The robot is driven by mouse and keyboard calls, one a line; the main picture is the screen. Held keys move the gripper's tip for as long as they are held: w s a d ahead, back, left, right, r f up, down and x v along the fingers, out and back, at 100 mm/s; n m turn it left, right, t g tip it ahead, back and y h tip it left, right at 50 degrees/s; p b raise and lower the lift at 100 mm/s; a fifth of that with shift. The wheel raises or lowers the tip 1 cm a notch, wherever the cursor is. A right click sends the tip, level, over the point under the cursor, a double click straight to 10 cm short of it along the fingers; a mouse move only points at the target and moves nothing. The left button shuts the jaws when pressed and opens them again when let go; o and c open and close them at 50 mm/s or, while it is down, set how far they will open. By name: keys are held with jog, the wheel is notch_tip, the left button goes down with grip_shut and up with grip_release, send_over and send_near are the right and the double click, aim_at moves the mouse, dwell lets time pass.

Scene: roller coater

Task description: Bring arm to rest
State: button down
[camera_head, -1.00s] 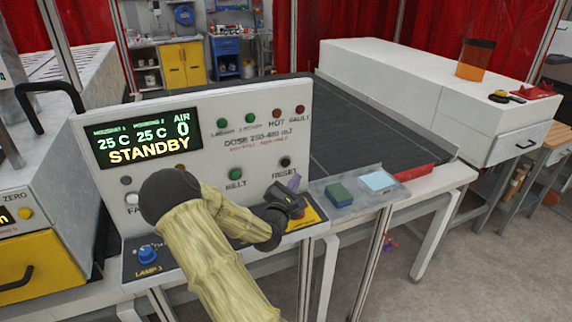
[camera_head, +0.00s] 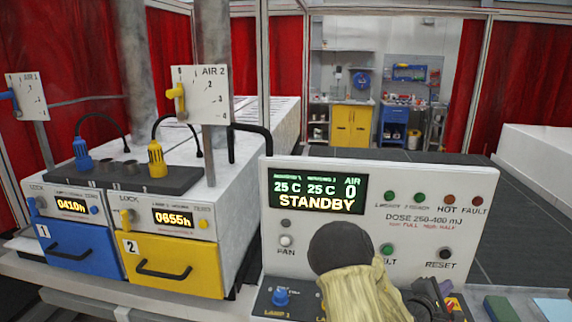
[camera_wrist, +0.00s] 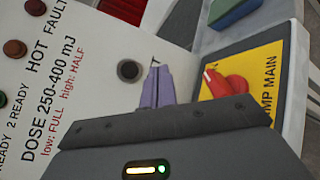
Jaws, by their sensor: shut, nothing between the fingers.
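My arm crosses in front of the control panel (camera_head: 400,195), whose display reads STANDBY. My gripper (camera_wrist: 157,85) shows its purple fingers together and empty in the wrist view. They point at the panel face, to the right of the black RESET button (camera_wrist: 130,70); whether they touch the panel I cannot tell. In the head view my gripper (camera_head: 445,287) is low in front of the panel, just below the RESET button (camera_head: 445,254). My arm hides part of the panel's lower middle and some of its labels.
A red knob (camera_wrist: 226,84) on a yellow LAMP MAIN plate lies right of my fingers. A blue knob (camera_head: 280,296) is left of my arm. Blue (camera_head: 78,250) and yellow (camera_head: 172,265) drawer units stand at left. A green block (camera_head: 500,308) lies at lower right.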

jog(key=a+f+m+y, duration=0.1)
jog(key=a, duration=0.1)
jog(key=a+f+m+y, duration=0.1)
jog(key=a+m+y, duration=0.1)
jog(key=a+f+m+g+y, duration=0.1)
jog(key=a+f+m+y, duration=0.1)
jog(key=a, duration=0.1)
jog(key=shift+s, duration=0.35)
jog(key=s+a+r+m+g+y, duration=0.1)
jog(key=s+a+m+g+y, duration=0.4)
jog(key=a, duration=1.3)
jog(key=s+a+r+m+y, duration=0.1)
jog(key=s+a+m+y, duration=0.1)
jog(key=s, duration=0.4)
jog(key=s+a+r+m+y, duration=0.1)
jog(key=s+a+m+y, duration=0.1)
jog(key=s, duration=0.4)
jog(key=shift+s+a+r+g+y, duration=0.3)
jog(key=shift+s+a, duration=0.1)
jog(key=shift+a, duration=0.4)
